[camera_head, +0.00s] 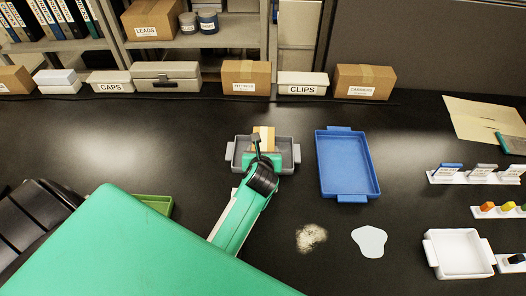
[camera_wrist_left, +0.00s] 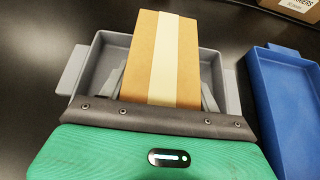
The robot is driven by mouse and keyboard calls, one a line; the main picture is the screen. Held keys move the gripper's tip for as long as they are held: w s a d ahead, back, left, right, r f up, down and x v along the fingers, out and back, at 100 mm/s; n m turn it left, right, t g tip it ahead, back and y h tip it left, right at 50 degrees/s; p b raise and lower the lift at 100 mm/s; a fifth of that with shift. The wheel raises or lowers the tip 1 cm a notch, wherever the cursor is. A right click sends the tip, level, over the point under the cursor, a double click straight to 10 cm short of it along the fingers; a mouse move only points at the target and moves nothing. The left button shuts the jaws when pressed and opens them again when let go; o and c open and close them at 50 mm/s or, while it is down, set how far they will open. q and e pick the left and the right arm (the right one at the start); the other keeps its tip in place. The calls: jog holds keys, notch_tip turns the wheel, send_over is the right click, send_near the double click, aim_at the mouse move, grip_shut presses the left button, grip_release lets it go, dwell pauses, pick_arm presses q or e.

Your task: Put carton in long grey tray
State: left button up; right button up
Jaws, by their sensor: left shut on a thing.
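The carton (camera_wrist_left: 163,55) is a small brown box with a pale tape strip. My left gripper (camera_wrist_left: 162,90) is shut on it and holds it over the long grey tray (camera_wrist_left: 88,68). In the head view the carton (camera_head: 264,136) shows above the middle of the grey tray (camera_head: 239,152), with my left gripper (camera_head: 263,158) at its near side. I cannot tell whether the carton touches the tray's floor. The gripper hides the near middle of the tray. My right gripper is not in view.
A blue tray (camera_head: 346,164) stands just right of the grey tray. A green tray (camera_head: 158,204) is partly hidden behind my arm. A white tray (camera_head: 457,254), a spill of powder (camera_head: 310,237) and a pale puddle (camera_head: 369,241) lie nearer right. Boxes line the back, including a brown carton (camera_head: 246,77).

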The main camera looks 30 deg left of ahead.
pick_arm(q)
jog(key=o, duration=1.4)
jog(key=shift+f, duration=0.1)
jog(key=shift+r, duration=0.2)
jog(key=shift+s+d, duration=0.1)
jog(key=shift+s, duration=0.05)
jog(key=b+v, duration=0.2)
jog(key=v, duration=0.9)
jog(key=shift+s+r+b, duration=0.2)
jog(key=shift+s+b, duration=0.05)
jog(key=shift+b, duration=0.15)
